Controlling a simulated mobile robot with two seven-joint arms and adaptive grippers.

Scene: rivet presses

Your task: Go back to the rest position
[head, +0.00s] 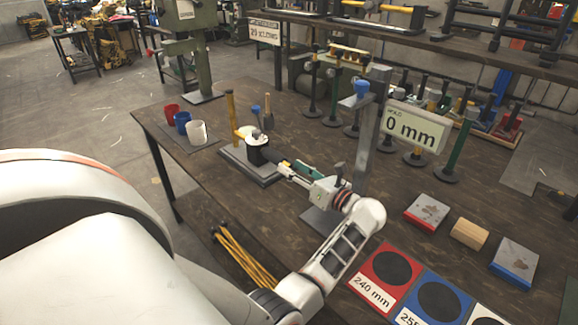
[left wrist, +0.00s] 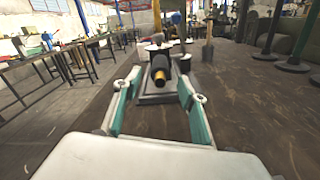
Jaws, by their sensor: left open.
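My left gripper (head: 297,172) reaches in over the middle of the table, level with the press station. In the left wrist view its teal-padded fingers (left wrist: 160,88) are spread apart with nothing between them. Ahead of them is a black cylinder with a brass-coloured end (left wrist: 160,70), on a grey base plate (left wrist: 150,98). In the head view the black part (head: 257,155) stands on the plate (head: 240,160) beside a yellow upright (head: 232,112). It looks apart from the fingers. My right gripper is not in view.
Red, blue and white cups (head: 197,132) stand at the far left. Several blocks (head: 468,234) and marked pads (head: 385,277) lie at the right. Several dark stands (head: 456,150) line the back. Yellow-handled tools (head: 240,255) are low at the front.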

